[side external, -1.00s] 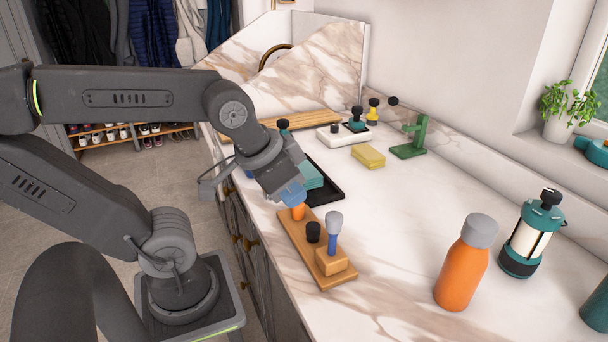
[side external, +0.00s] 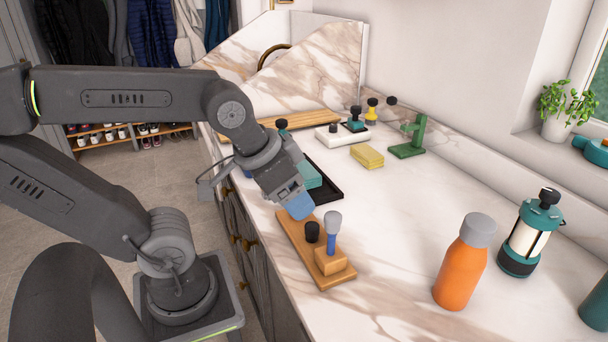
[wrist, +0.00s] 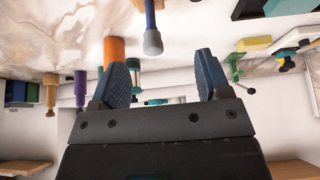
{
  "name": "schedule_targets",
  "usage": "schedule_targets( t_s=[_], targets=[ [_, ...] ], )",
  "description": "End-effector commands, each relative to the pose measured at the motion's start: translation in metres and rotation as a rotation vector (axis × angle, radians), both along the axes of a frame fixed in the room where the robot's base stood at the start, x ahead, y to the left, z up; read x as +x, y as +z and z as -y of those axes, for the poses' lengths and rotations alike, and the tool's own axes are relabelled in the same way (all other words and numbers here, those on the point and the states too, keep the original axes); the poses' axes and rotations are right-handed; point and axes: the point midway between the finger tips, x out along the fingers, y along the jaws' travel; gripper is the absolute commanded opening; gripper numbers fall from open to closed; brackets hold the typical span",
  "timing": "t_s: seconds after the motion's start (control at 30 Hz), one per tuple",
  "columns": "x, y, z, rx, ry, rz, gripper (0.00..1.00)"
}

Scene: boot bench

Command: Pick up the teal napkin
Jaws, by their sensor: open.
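The teal napkin (side external: 309,177) appears as a folded teal block lying in a black tray (side external: 327,193) on the marble counter, partly hidden behind my wrist. In the wrist view a teal patch (wrist: 287,6) shows at the top edge with the dark tray (wrist: 247,9). My gripper (side external: 297,205) has blue fingertips and is in front of the tray, over the far end of a wooden peg board (side external: 290,246). In the wrist view its two fingers (wrist: 164,77) are spread apart with nothing held between them.
The board carries a black knob (side external: 312,232) and a blue peg with grey top (side external: 332,228) in a wooden block. A yellow block (side external: 367,156) and green stand (side external: 410,140) are behind the tray. An orange bottle (side external: 462,265) and lantern (side external: 533,235) stand right. Mid-counter is clear.

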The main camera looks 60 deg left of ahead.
Motion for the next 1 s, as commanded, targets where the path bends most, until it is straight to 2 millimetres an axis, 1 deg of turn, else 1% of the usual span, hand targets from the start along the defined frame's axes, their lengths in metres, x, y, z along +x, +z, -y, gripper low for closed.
schedule_targets(
  t_s=[0.13,0.2,0.27,0.37,0.47,0.5,0.57,0.6,0.67,0.7,0.8,0.9,1.0],
  targets=[
    [0.001,0.000,-0.001,0.004,-0.003,-0.001,0.70],
    [0.005,0.002,-0.004,0.027,-0.023,-0.008,0.70],
    [0.012,0.003,-0.009,0.070,-0.065,-0.024,0.70],
    [0.034,0.007,-0.027,0.187,-0.190,-0.077,0.70],
    [0.062,0.010,-0.055,0.333,-0.371,-0.160,0.70],
    [0.073,0.009,-0.068,0.388,-0.450,-0.199,0.70],
    [0.090,0.008,-0.088,0.463,-0.572,-0.261,0.70],
    [0.100,0.006,-0.102,0.507,-0.656,-0.304,0.70],
    [0.115,0.001,-0.124,0.565,-0.784,-0.372,0.70],
    [0.124,-0.003,-0.140,0.596,-0.870,-0.417,0.70],
    [0.142,-0.014,-0.177,0.652,-1.076,-0.522,0.70],
    [0.153,-0.026,-0.208,0.678,-1.249,-0.606,0.70],
    [0.160,-0.034,-0.229,0.687,-1.370,-0.659,0.70]
  ],
)
